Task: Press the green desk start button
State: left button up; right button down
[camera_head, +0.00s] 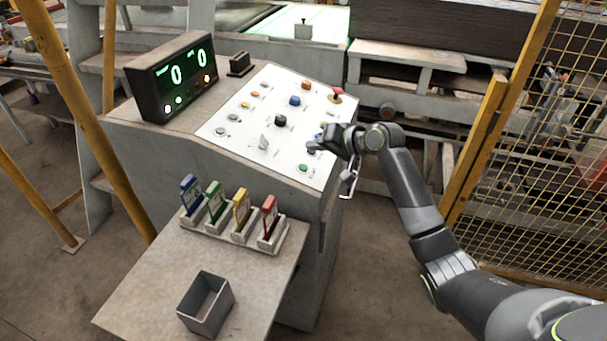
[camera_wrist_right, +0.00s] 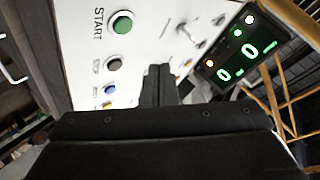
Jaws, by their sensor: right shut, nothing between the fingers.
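The green start button (camera_head: 303,167) sits near the lower right corner of the white sloped desk panel (camera_head: 240,135). In the right wrist view the green button (camera_wrist_right: 122,23) shows at the upper left beside the word START, uncovered. My right gripper (camera_head: 313,146) is shut and empty. It hovers over the panel's right edge, a little beyond the green button and apart from it. In the right wrist view its closed fingers (camera_wrist_right: 158,85) point at the panel, to the right of and below the button. My left gripper is not in view.
Other knobs and buttons dot the panel, including a black one (camera_head: 280,120) and a red-topped one (camera_head: 336,95). A display box (camera_head: 172,78) stands at the desk's back left. Coloured cards stand in a holder (camera_head: 228,235) in front, near a grey bin (camera_head: 206,303). A yellow mesh fence (camera_head: 540,150) stands right.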

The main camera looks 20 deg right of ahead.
aim_at(303, 168)
jog(key=f, duration=0.1)
jog(key=f+b, duration=0.1)
jog(key=a+f+b, duration=0.1)
jog(key=shift+w+f, duration=0.25)
jog(key=shift+w+a+f+b, duration=0.1)
jog(key=shift+w+f+b, duration=0.05)
jog(key=shift+f+b, duration=0.4)
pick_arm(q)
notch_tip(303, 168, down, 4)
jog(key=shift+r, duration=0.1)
pick_arm(e)
jog(key=shift+f, duration=0.1)
dwell(1.0)
jog(key=shift+a+f, duration=0.1)
jog(key=shift+f, duration=0.3)
jog(key=shift+w+a+f, duration=0.1)
jog(key=shift+f, duration=0.3)
dwell(0.7)
pick_arm(q)
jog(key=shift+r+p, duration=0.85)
jog(key=shift+p, duration=0.1)
pick_arm(e)
jog(key=shift+d+r, duration=0.25)
jog(key=shift+r, duration=0.6)
